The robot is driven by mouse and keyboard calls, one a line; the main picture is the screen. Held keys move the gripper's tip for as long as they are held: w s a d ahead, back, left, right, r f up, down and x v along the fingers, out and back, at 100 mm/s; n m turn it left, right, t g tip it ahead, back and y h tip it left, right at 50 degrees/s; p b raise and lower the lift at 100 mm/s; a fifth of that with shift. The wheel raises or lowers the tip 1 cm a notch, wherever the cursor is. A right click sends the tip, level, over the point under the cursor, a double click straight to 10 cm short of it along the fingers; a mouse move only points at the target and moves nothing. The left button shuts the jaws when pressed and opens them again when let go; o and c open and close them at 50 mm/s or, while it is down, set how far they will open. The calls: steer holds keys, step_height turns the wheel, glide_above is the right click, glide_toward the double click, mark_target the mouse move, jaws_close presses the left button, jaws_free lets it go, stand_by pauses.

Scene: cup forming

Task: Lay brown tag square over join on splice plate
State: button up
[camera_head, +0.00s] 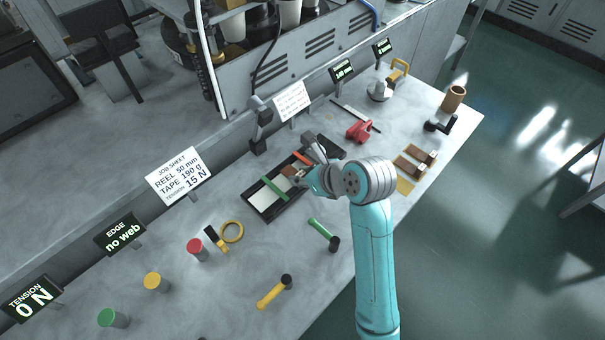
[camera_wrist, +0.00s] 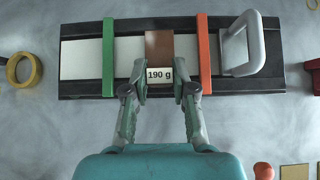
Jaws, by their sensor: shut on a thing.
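The brown tag (camera_wrist: 159,45) carries a white "190 g" label and shows between my fingers in the wrist view. My gripper (camera_wrist: 160,73) is shut on it, one finger at each side of the label. The tag lies over the white strip (camera_wrist: 85,58) of the black splice plate (camera_wrist: 75,29), between the green bar (camera_wrist: 108,60) and the orange bar (camera_wrist: 204,55). It looks about square to the strip. The join is not visible, and I cannot tell whether the tag touches the strip. In the head view my gripper (camera_head: 297,177) is over the plate (camera_head: 251,206).
A grey handle (camera_wrist: 258,45) stands at the plate's right end. A yellow ring (camera_head: 232,231), a green-handled tool (camera_head: 319,228) and a yellow hammer (camera_head: 270,295) lie nearby. More brown pieces (camera_head: 404,165) and a red tool (camera_head: 358,131) lie to the right.

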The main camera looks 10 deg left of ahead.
steer(key=o, duration=1.5)
steer(key=shift+r, duration=0.1)
steer(key=shift+r, duration=3.9)
